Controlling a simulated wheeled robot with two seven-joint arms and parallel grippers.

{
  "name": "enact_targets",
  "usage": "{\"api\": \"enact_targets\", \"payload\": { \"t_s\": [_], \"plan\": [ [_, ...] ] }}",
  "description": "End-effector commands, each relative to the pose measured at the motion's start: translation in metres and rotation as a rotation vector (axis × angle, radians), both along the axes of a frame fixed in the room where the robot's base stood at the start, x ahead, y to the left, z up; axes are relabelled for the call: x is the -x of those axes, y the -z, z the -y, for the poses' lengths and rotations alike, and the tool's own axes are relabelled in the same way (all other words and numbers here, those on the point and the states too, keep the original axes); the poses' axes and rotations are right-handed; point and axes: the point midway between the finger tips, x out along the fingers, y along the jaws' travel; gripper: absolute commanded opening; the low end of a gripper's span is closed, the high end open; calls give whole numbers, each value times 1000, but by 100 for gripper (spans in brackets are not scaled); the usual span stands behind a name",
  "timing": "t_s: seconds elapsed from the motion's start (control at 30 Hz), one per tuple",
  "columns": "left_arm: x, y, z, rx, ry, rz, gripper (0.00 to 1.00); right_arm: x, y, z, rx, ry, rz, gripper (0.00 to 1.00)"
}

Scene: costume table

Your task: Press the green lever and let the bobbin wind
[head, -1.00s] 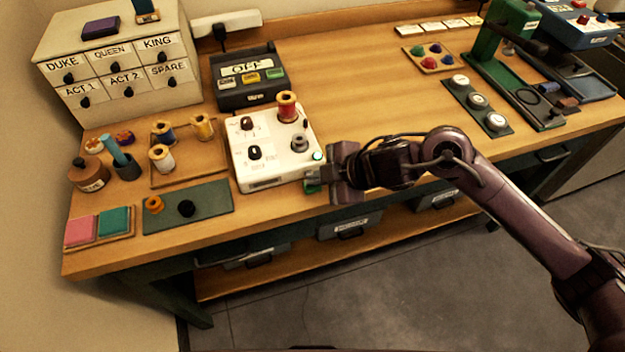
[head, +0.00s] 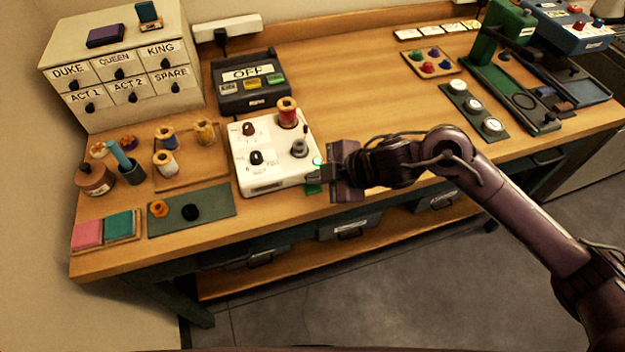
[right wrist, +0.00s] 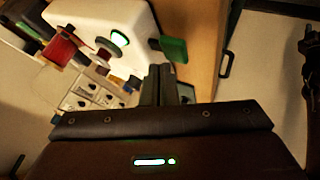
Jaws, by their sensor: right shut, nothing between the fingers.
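The white winder box (head: 268,160) stands near the front edge of the table, with two dark knobs on top. A spool of red thread (head: 287,112) stands at its back corner, and a grey bobbin (head: 299,148) sits on its right part. A green light glows by its right edge and shows lit in the right wrist view (right wrist: 119,39). The green lever (right wrist: 173,49) sticks out from the box's side; in the head view it shows low at the corner (head: 313,188). My right gripper (head: 322,174) is shut and empty, its fingertips close beside the lever; contact is unclear. My left gripper is out of view.
A control box reading OFF (head: 248,82) stands behind the winder. A wooden tray (head: 186,171) with thread spools and a green mat (head: 218,204) lie to the left. Labelled drawers (head: 125,75) stand at the back left. The table's middle is clear.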

Motion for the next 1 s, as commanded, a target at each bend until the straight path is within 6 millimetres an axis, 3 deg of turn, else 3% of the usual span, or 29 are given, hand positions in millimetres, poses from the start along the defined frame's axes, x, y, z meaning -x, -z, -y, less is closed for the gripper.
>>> {"api": "enact_targets", "payload": {
  "t_s": [0.43, 1.0],
  "plan": [
    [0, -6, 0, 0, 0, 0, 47, 0, -6, 0, -1, 0, 1, 0],
    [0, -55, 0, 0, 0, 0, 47, 0, -54, 0, -1, 0, 0, 0]
  ]
}}
